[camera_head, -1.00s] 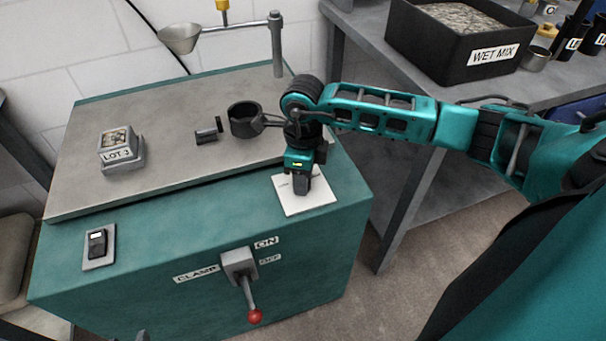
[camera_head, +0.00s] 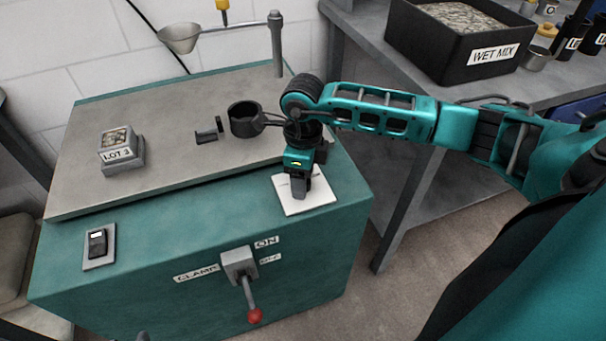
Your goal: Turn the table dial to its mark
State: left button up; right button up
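My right gripper (camera_head: 300,190) points down over a white square plate (camera_head: 317,204) at the right front corner of the machine top. Its fingers look close together and hide the plate's middle. No dial shows clearly; if one is on this plate, the gripper covers it. I cannot tell whether the fingers hold anything. Dark marks show on the plate just left of the fingers. My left gripper is not in view.
A clamp lever (camera_head: 248,290) with a red knob hangs on the front face. A rocker switch (camera_head: 97,243), a LOT 3 block (camera_head: 117,147), black fixture pieces (camera_head: 207,135) and a black ring (camera_head: 244,120) are left of the gripper. A WET MIX bin (camera_head: 455,45) stands behind.

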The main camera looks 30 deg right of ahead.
pick_arm(q)
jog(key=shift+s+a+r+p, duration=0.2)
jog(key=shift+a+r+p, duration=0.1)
jog(key=shift+p, duration=0.45)
pick_arm(e)
notch_tip(320, 180, up, 13)
